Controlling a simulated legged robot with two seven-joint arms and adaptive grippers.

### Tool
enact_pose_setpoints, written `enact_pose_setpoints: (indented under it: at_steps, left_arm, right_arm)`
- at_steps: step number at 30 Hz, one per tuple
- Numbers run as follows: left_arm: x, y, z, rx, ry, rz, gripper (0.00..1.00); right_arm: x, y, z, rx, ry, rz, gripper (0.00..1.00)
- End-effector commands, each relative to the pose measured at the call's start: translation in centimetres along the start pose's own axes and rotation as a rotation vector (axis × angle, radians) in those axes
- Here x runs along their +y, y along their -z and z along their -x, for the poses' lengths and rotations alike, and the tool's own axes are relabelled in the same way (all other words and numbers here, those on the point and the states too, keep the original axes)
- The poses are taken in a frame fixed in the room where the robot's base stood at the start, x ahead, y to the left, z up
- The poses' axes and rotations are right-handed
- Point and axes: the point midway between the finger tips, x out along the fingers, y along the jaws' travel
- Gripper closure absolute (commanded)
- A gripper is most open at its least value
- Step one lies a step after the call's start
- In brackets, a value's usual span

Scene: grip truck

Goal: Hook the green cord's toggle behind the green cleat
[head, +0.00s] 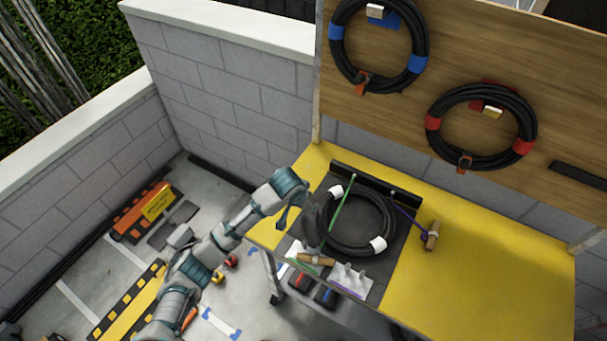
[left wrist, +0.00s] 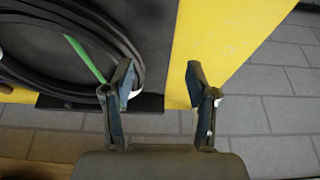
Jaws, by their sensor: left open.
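The green cord (head: 342,210) runs from the back of the dark mat across the black cable coil (head: 328,226) to the front. A wooden toggle (head: 316,259) lies at its front end, by a pale cleat (head: 297,250) with a green line at its base. The toggle looks beside the cleat; whether they touch I cannot tell. My left gripper (head: 283,223) is above the table's left edge, left of the coil. In the left wrist view it (left wrist: 160,75) is open and empty, with a stretch of green cord (left wrist: 86,60) left of the fingers. My right gripper is not visible.
A purple cord (head: 408,214) leads right to another wooden toggle (head: 432,236). A pale cleat with a purple line (head: 352,278) stands at the front. A wooden board (head: 570,90) with hung coils rises behind. The yellow table's right side (head: 490,270) is clear.

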Motion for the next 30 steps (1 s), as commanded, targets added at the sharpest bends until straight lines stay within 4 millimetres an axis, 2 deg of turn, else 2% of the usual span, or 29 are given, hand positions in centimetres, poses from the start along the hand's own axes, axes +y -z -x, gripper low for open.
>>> enact_pose_setpoints:
  at_steps: [1, 3, 15, 22, 30]
  left_arm:
    - [-0.8, 1.3, -0.1, 0.003, 0.005, 0.005, 0.43]
    - [-1.6, 2.6, -0.6, 0.005, 0.005, 0.005, 0.43]
    - [-5.8, 8.8, -4.0, 0.004, 0.005, 0.005, 0.43]
    - [-7.2, 10.9, -5.2, 0.005, 0.004, 0.004, 0.43]
    - [-7.7, 11.7, -5.5, 0.006, 0.003, 0.002, 0.43]
  right_arm:
    - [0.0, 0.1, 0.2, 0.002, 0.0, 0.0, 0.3]
    - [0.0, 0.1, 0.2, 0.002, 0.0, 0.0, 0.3]
    - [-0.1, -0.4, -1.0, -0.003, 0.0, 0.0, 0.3]
    - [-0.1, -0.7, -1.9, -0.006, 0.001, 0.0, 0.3]
    - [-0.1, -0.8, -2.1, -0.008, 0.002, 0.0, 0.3]
